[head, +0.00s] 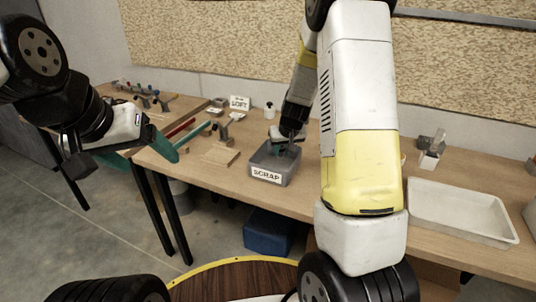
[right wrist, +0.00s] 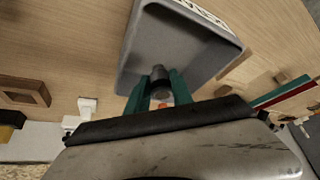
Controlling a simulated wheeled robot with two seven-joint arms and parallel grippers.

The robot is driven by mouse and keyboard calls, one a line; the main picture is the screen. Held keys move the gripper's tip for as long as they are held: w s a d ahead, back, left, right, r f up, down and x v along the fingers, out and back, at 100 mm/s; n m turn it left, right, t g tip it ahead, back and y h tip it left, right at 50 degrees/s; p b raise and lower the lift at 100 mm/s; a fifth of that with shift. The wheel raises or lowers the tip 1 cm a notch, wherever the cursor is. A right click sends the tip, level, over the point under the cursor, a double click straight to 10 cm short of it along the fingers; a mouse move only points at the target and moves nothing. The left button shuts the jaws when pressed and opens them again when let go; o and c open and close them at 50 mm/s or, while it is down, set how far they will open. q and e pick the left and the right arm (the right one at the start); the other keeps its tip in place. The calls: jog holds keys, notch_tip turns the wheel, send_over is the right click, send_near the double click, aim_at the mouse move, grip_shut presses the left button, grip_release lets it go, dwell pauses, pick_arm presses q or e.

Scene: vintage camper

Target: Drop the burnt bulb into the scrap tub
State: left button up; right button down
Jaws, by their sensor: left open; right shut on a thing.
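The grey scrap tub (head: 289,170), with a white SCRAP label on its front, stands on the workbench. In the right wrist view the tub (right wrist: 128,62) fills the upper middle. My right gripper (head: 286,146) is over the tub opening. It is shut on a small dark grey, rounded thing, seemingly the burnt bulb (right wrist: 160,78), held between the teal fingers (right wrist: 158,92) with the tub interior behind it. The bulb cannot be made out in the head view. My left gripper (head: 127,160) is open and empty, in the air left of the bench edge.
A white tray (head: 462,211) lies right of my right arm. A small sign (head: 240,103), red and teal tools (head: 194,137) and a wooden block (head: 220,155) are left of and behind the tub. A blue bin (head: 267,233) stands under the bench.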

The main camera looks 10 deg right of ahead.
jog(key=c, duration=1)
grip_release()
jog(key=shift+c, duration=0.2)
jog(key=v, duration=0.8)
jog(key=s+a+r+y, duration=0.2)
jog(key=s+a+r, duration=0.2)
jog(key=s+r, duration=0.95)
jog(key=s+a+r, duration=0.1)
jog(key=s+r, duration=0.1)
jog(key=s, duration=1.2)
jog(key=shift+s, duration=0.2)
